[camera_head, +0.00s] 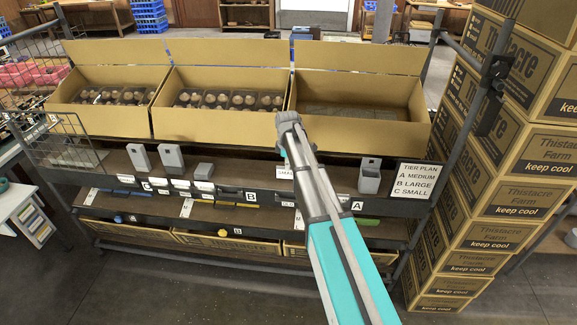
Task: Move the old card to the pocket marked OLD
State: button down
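No lettering OLD is readable, so I cannot tell which card is the old card or which holder is the OLD pocket. Grey upright holders stand on the shelf ledge: two at left (139,158) (171,159) and one at right (369,180). A small white card (285,172) with partly hidden lettering is on the ledge just left of my arm. Other white cards lie lower, one at left (186,208) and one beside my arm (299,222). The end of my arm reaches up before the boxes; my gripper's fingers cannot be made out.
Cardboard boxes line the rack; the left (100,118) and middle (215,126) hold mushroom trays, the right box (360,131) shows no mushrooms. A TIER PLAN sign (416,181) hangs at right. Stacked Thistacre Farm boxes (525,190) fill the right side. Floor in front is clear.

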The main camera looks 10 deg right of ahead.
jog(key=shift+f, duration=0.15)
jog(key=shift+f+b, duration=5.55)
jog(key=shift+b, duration=0.15)
jog(key=shift+f+b, duration=0.3)
jog(key=c, duration=0.7)
grip_release()
jog(key=shift+r, duration=0.1)
notch_tip(320, 180, up, 12)
jog(key=p, duration=1.2)
jog(key=shift+r+p, duration=0.2)
jog(key=shift+p, duration=0.1)
jog(key=s, duration=1.8)
jog(key=s+a, duration=0.1)
jog(key=s, duration=0.8)
jog(key=shift+s+r, duration=0.1)
jog(key=shift+r, duration=0.1)
